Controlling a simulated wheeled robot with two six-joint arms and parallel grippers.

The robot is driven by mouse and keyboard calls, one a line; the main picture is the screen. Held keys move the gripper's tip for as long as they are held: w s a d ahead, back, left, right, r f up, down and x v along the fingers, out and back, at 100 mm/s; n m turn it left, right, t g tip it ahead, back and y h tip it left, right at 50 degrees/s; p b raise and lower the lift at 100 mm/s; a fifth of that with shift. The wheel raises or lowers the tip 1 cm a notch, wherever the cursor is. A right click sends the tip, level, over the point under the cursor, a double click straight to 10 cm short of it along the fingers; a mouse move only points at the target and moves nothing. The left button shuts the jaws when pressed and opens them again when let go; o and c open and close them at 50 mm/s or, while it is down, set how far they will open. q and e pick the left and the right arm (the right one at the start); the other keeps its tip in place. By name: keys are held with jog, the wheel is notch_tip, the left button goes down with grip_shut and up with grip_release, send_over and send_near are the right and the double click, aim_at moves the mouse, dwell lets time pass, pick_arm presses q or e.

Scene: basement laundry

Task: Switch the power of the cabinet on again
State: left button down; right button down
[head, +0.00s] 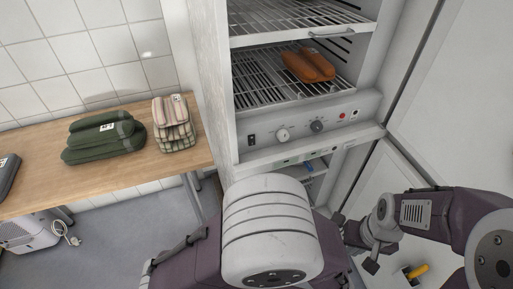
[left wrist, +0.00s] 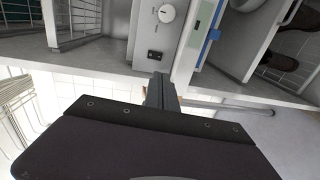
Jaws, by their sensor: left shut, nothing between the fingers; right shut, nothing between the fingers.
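The white cabinet (head: 240,90) stands open with a control panel (head: 300,128) below its wire shelf. In the left wrist view the black switch (left wrist: 154,54) sits beside the white knob (left wrist: 167,13). My left gripper (left wrist: 160,80) is shut and empty, its tip close to the switch; contact cannot be told. My own arm hides it in the head view. My right gripper (head: 356,240) is shut and empty, low in front of the cabinet.
Orange rolled towels (head: 308,66) lie on the wire shelf. A wooden table (head: 60,185) at left holds green towels (head: 103,138) and a striped stack (head: 173,125). A white door panel (head: 455,90) stands at right. A yellow-handled item (head: 416,271) is at lower right.

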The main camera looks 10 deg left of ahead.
aim_at(252, 144)
pick_arm(q)
jog(key=b+x, duration=0.4)
jog(key=x, duration=0.8)
jog(key=shift+w+a+f, duration=0.15)
jog(key=shift+w+a, duration=0.1)
jog(key=shift+a, duration=0.05)
jog(key=shift+w+a+b, duration=0.3)
jog(key=shift+w+b, duration=0.05)
jog(key=shift+w, duration=0.25)
